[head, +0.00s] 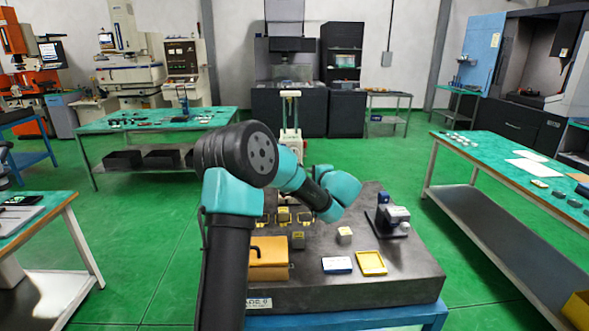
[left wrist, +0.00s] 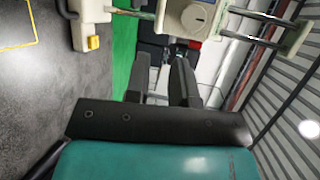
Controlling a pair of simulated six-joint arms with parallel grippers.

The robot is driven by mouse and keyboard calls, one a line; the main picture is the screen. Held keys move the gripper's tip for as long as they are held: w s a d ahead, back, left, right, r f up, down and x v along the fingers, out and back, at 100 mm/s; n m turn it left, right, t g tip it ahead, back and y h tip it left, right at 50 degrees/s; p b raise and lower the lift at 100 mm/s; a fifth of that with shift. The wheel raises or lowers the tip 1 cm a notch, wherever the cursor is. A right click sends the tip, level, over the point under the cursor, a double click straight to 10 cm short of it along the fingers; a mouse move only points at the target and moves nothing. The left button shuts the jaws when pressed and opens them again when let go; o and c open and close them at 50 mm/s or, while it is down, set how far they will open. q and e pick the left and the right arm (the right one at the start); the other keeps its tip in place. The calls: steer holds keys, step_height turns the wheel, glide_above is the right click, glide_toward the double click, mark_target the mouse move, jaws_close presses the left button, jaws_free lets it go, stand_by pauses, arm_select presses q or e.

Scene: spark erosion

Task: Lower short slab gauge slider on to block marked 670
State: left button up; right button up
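A height gauge with a pale slider (head: 291,136) on upright rods stands at the back of the dark slab, partly hidden by my arm. In the left wrist view its cream body with a round grey knob (left wrist: 198,15) and rods shows close up at the top. My left gripper (left wrist: 160,72) has its two dark fingers apart with nothing between them, below the gauge body in that picture. In the head view my own wrist hides the fingers. A small grey block (head: 298,240) and a paler block (head: 344,235) stand on the slab; no 670 marking is readable. My right gripper is out of view.
The slab (head: 400,275) also holds an orange box (head: 268,254), a blue-and-white card (head: 337,265), a yellow tray (head: 371,252) and a dark-and-grey device (head: 393,216). Yellow-framed pieces lie near the gauge. The slab's front right is clear.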

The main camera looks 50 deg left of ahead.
arm_select(q)
steer(key=x, duration=1.4)
steer(key=shift+a, duration=0.15)
steer(key=shift+f, duration=0.15)
jaws_close()
